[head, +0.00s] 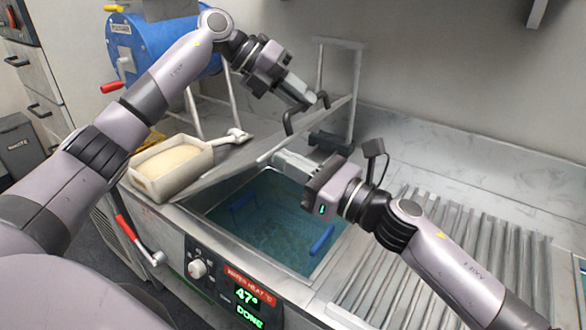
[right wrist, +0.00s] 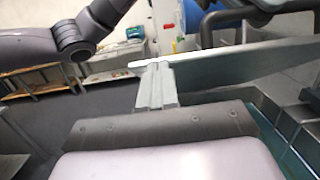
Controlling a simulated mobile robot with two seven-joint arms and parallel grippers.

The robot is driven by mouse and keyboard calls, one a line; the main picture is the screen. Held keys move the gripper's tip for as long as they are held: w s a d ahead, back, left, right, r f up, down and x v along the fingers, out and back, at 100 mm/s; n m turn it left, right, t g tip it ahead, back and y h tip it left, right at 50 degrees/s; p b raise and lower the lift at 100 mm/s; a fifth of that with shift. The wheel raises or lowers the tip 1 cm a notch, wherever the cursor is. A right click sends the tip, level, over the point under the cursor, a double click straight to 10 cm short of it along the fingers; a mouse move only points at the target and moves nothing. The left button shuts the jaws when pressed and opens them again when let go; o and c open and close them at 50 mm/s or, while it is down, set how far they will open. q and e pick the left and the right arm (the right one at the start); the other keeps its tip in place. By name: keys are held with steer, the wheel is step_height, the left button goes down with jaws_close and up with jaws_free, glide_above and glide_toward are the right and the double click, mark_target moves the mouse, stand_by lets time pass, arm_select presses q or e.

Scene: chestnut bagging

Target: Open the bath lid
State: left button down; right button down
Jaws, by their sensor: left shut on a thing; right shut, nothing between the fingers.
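The grey metal bath lid (head: 235,165) is tilted up at the back of the bath, and the blue-green water (head: 265,222) shows below it. My left gripper (head: 308,98) is shut on the lid's dark handle (head: 290,124) near the raised right end. My right gripper (head: 276,157) is shut and empty, its fingertips close to the lid's front edge. In the right wrist view the fingertips (right wrist: 154,66) are at the edge of the lid (right wrist: 235,68); whether they touch it I cannot tell.
A tub of pale grains (head: 172,162) and a scoop (head: 232,137) sit left of the lid. A blue drum (head: 150,45) stands behind. Blue basket handles (head: 322,240) show in the bath. The front panel (head: 240,290) reads 47 and DONE. A ribbed drainboard (head: 430,245) lies right.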

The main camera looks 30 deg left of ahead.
arm_select(q)
steer(key=c, duration=1.1)
jaws_free()
steer(key=shift+s+d+f+g, duration=0.1)
steer(key=shift+d+f+g, duration=0.2)
steer(key=shift+d+f, duration=0.25)
steer(key=shift+a+r, duration=0.25)
steer(key=shift+a, duration=0.05)
